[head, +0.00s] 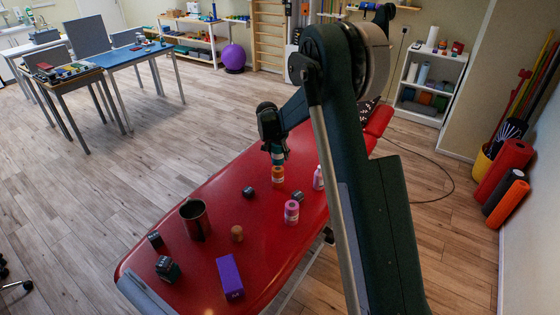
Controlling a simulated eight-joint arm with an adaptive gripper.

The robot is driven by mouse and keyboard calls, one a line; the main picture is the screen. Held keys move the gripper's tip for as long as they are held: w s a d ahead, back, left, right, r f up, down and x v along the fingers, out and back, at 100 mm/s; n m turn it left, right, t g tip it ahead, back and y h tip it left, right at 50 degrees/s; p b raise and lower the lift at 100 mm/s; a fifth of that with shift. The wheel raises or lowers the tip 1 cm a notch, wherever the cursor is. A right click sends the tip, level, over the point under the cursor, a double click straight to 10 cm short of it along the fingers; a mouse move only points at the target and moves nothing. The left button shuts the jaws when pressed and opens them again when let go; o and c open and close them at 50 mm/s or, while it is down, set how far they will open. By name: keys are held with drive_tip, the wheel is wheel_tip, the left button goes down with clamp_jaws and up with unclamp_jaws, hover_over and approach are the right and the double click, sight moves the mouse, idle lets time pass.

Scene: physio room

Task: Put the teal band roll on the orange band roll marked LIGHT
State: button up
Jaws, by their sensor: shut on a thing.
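The orange band roll (277,174) stands upright on the red treatment table (208,268), and its label is too small to read. My gripper (275,146) points down above it and is shut on the teal band roll (278,158). The teal roll is upright and lines up over the orange roll in this view. I cannot tell whether the two rolls touch or a thin gap lies between them. The fingers partly hide the teal roll.
A pink roll (291,212) and a pale pink bottle (318,178) stand close to the right. A dark block (248,192) lies to the left.

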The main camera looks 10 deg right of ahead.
sight(276, 146)
drive_tip(key=shift+f, duration=1.8)
drive_tip(key=shift+f+b, duration=0.2)
drive_tip(key=shift+b, duration=0.1)
drive_tip(key=o, duration=1.1)
drive_tip(key=shift+r, duration=0.15)
drive_tip(key=p+v, duration=0.1)
drive_tip(key=v, duration=1.1)
drive_tip(key=shift+d+r, duration=0.1)
